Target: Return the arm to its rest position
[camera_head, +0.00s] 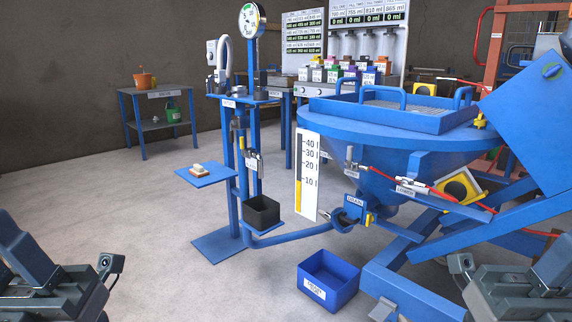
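My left gripper (50,285) shows in part at the lower left corner, dark grey, with a small camera on its side. My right gripper (520,290) shows in part at the lower right corner, with a matching small camera. Both are cut off by the picture edges, and their fingertips cannot be made out clearly. No object is visible in either one. Both are apart from the mixer and the stand.
The blue mixer hopper (400,140) and its frame fill the right side. A blue bin (328,280) sits on the floor before it. A blue stand (228,170) holds a black box (261,212). A side table (158,93) stands back left. Floor at left is clear.

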